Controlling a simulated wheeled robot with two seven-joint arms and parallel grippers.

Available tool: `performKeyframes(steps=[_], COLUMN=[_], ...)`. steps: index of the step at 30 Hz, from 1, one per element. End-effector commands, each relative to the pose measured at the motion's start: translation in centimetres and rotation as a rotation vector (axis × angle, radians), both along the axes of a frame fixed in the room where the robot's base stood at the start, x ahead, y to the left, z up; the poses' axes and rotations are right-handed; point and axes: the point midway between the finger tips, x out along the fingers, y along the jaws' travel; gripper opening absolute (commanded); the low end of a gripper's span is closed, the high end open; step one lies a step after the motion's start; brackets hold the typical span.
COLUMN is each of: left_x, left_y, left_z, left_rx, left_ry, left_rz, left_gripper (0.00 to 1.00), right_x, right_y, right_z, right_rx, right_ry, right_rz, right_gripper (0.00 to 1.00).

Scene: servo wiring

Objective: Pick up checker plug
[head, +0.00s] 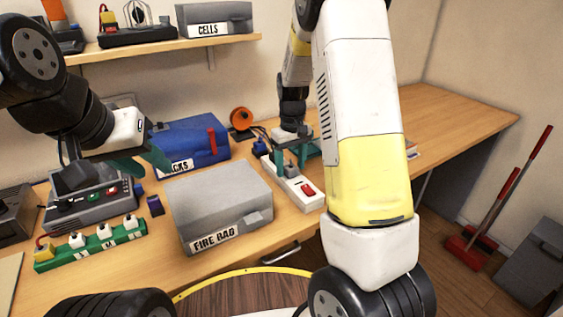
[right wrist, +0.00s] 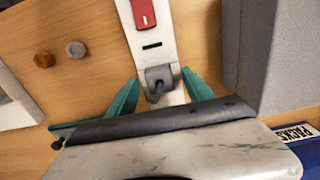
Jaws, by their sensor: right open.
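The checker plug looks to be the small grey plug (right wrist: 160,76) at the end of a white checker strip (right wrist: 150,28) in the right wrist view. In the head view, the strip (head: 286,188) lies on the bench and the grey plug (head: 291,168) is at its far part. My right gripper (head: 294,152) is open over it, with one teal finger on each side of the plug; in the right wrist view, the gripper (right wrist: 160,90) shows no closed grip. My left gripper (head: 135,163) hangs above the bench on the left; its jaw gap is unclear.
A grey fire bag box (head: 215,195) stands left of the strip, with a blue packs box (head: 190,140) behind it. A green strip with several white plugs (head: 90,245) lies at front left. An orange spool (head: 241,118) is at the back.

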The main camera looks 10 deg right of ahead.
Motion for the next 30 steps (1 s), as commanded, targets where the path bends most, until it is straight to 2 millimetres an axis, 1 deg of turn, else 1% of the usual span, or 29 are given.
performKeyframes(steps=[4, 13, 23, 26, 30], left_x=[0.0, 0.0, 0.0, 0.0, 0.0], left_y=[0.0, 0.0, 0.0, 0.0, 0.0], left_z=[0.0, 0.0, 0.0, 0.0, 0.0], left_rx=[0.0, 0.0, 0.0, 0.0, 0.0], left_ry=[0.0, 0.0, 0.0, 0.0, 0.0], left_rz=[0.0, 0.0, 0.0, 0.0, 0.0], left_gripper=[0.36, 0.36, 0.36, 0.36, 0.36], right_x=[0.0, 0.0, 0.0, 0.1, 0.1], right_y=[0.0, 0.0, 0.0, 0.0, 0.0], right_z=[0.0, 0.1, 0.3, 0.8, 2.3], right_rx=[0.0, 0.0, 0.001, 0.0, 0.001], right_ry=[0.0, -0.001, -0.002, -0.004, -0.005], right_rz=[0.0, 0.0, 0.0, 0.0, 0.0], right_gripper=[0.6, 0.01, 0.0, 0.0, 0.0])
